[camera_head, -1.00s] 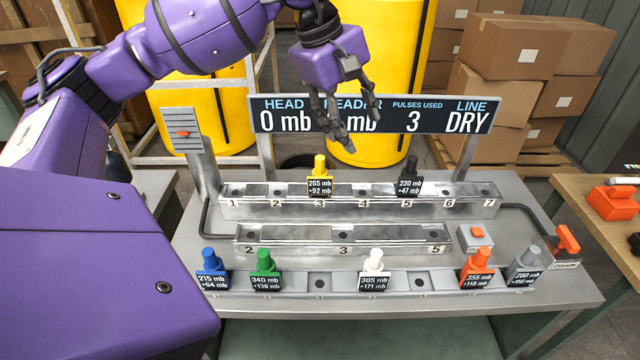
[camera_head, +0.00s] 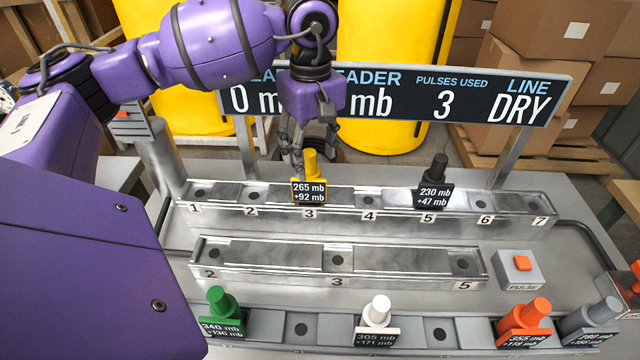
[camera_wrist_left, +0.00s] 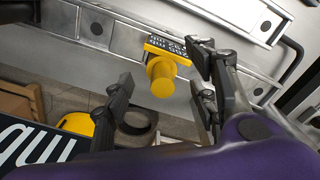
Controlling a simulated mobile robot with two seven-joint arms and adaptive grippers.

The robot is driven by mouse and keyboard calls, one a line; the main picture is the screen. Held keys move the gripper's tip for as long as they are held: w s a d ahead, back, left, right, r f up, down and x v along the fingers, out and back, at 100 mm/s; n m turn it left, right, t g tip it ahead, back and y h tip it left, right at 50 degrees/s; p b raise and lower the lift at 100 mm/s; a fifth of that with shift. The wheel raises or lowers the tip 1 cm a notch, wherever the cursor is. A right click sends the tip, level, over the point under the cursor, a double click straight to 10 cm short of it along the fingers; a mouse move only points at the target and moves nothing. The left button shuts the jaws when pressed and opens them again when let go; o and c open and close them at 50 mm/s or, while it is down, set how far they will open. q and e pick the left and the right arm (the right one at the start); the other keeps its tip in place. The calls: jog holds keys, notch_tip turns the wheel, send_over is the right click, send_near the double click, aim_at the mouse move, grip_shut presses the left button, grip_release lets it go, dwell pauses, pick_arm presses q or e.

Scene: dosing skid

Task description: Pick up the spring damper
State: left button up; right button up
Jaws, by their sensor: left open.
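A yellow damper (camera_head: 311,168) with a label reading 265 mb, +92 mb stands upright at position 3 of the back rail (camera_head: 394,203). No label names a spring damper. My left gripper (camera_head: 312,150) is open just above and behind the yellow damper. In the left wrist view, the yellow knob (camera_wrist_left: 162,80) shows beyond and between the spread fingers (camera_wrist_left: 158,97), with no clear contact. A black damper (camera_head: 435,172) reading 230 mb, +47 mb stands at position 5. My right gripper is not in view.
Green (camera_head: 220,308), white (camera_head: 377,312), orange (camera_head: 526,318) and grey (camera_head: 595,315) dampers stand in the front rack. The middle rail (camera_head: 400,262) is empty. A display board (camera_head: 480,98) reading DRY stands behind the rails. An orange pulse button (camera_head: 522,263) is at right.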

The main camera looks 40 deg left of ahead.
aim_at(312, 177)
pick_arm(q)
jog(key=f, duration=0.2)
jog(key=f+p, duration=0.1)
jog(key=f, duration=0.4)
jog(key=shift+w+a+f, duration=0.35)
jog(key=shift+w+f, duration=0.05)
jog(key=shift+r, duration=0.1)
grip_shut()
